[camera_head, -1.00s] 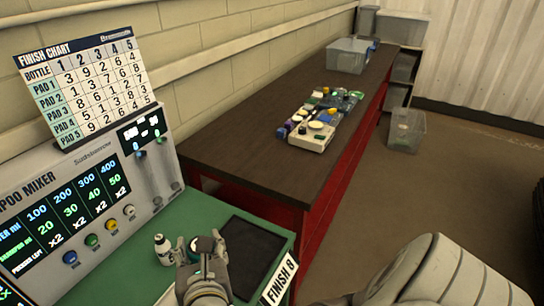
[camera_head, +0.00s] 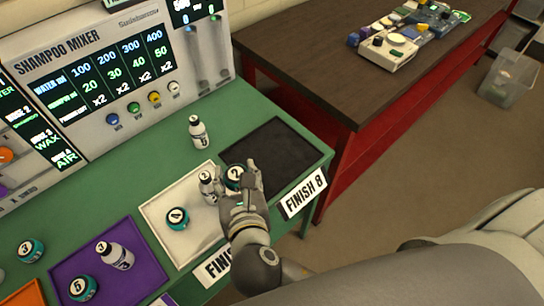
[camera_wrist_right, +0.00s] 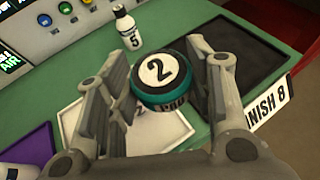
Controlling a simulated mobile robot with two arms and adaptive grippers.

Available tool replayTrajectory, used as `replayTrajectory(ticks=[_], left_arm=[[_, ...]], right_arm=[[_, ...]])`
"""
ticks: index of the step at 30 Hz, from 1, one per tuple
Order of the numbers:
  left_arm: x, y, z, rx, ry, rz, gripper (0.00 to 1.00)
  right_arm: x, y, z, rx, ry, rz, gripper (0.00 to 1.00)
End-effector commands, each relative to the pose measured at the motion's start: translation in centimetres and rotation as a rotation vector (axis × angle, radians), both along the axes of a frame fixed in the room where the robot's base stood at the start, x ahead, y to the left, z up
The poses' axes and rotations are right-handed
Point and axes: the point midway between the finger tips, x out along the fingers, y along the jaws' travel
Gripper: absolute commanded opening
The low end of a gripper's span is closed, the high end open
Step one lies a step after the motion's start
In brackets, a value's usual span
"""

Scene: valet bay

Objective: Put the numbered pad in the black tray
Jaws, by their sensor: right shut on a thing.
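The numbered pad (camera_head: 234,177) is a round teal and black puck with a white top marked 2. My right gripper (camera_head: 236,186) is shut on it; in the right wrist view the pad (camera_wrist_right: 161,72) sits between both fingers. It is held over the right part of the white tray (camera_head: 160,208), near the black tray's edge. The black tray (camera_head: 285,150) is flat, dark and empty, to the right of the gripper; it also shows in the right wrist view (camera_wrist_right: 262,55). My left gripper is not in view.
A white bottle (camera_head: 198,132) marked 5 stands behind the trays. The white tray holds another bottle (camera_head: 207,184) and a pad marked 4 (camera_head: 177,218). A purple tray (camera_head: 147,268) with a bottle and a pad lies at left. The mixer panel (camera_head: 110,70) stands behind.

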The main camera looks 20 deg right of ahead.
Motion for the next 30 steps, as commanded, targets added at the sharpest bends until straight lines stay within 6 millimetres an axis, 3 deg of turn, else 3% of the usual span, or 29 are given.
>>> replayTrajectory(ticks=[5, 13, 18, 26, 30], left_arm=[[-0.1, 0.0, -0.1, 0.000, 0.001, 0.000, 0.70], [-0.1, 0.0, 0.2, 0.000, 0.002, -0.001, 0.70], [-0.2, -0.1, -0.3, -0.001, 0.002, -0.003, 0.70], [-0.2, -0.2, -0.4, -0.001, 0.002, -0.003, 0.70], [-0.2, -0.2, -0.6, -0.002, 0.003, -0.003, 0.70]], right_arm=[[2.0, -1.4, -1.2, -0.006, -0.004, 0.005, 0.32], [7.3, -5.5, -4.1, -0.005, -0.002, 0.004, 0.32], [9.3, -6.9, -7.5, -0.003, 0.000, 0.006, 0.32], [10.6, -7.8, -9.5, -0.001, -0.002, 0.007, 0.32], [11.0, -8.2, -11.5, 0.000, 0.004, 0.007, 0.32]])
